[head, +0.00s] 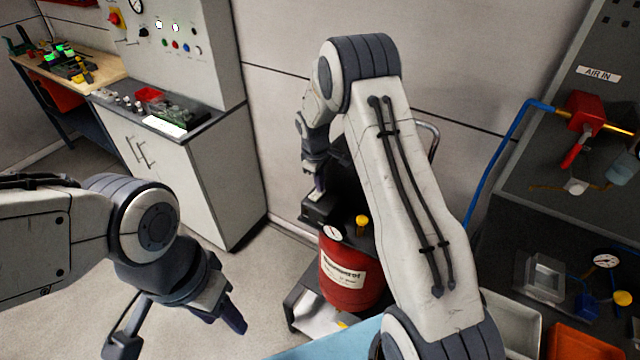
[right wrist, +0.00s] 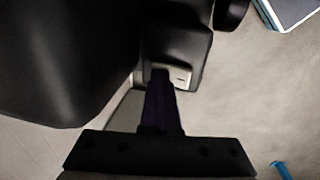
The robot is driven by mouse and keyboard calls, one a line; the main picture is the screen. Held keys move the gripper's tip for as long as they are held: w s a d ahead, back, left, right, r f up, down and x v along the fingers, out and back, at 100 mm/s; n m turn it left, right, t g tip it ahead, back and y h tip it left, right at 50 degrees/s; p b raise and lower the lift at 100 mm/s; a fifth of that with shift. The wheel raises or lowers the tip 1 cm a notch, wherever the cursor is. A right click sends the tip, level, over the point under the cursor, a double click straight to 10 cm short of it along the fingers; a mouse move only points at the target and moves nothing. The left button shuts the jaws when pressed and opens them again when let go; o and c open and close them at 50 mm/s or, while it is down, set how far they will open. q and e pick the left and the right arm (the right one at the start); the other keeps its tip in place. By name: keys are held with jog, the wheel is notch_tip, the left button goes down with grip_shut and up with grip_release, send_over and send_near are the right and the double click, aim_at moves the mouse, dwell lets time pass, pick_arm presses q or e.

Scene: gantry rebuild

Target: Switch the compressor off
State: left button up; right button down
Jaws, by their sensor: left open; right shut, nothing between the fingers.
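The compressor has a red tank (head: 348,282) with a label, a gauge and a yellow knob (head: 362,223), and a black top part partly hidden behind my right arm. My right gripper (head: 318,186) is shut and empty, pointing down at the black box on the compressor's left side. In the right wrist view the shut fingers (right wrist: 161,78) reach a pale switch plate (right wrist: 187,78) on the black housing (right wrist: 175,40). The fingertips cover part of the plate; I cannot tell contact or switch position. My left gripper (head: 182,330) is open and empty over the floor.
A white cabinet (head: 190,185) with a control panel (head: 180,45) stands left of the compressor. A workbench (head: 95,70) is at the far left. At the right are a dark bench with a red valve (head: 583,112) and a blue hose (head: 497,160). Floor between cabinet and compressor is clear.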

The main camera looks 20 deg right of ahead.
aim_at(315, 196)
jog(key=shift+s+a+f, duration=0.1)
jog(key=shift+s+a, duration=0.45)
jog(key=shift+a, duration=0.2)
jog(key=r+p, duration=0.3)
jog(key=r, duration=0.1)
jog(key=shift+a+r, duration=0.1)
jog(key=shift+a, duration=0.1)
notch_tip(315, 196, up, 10)
jog(key=s+a+b, duration=0.1)
jog(key=b, duration=0.2)
jog(key=shift+w+d, duration=0.4)
jog(key=shift+d, duration=0.15)
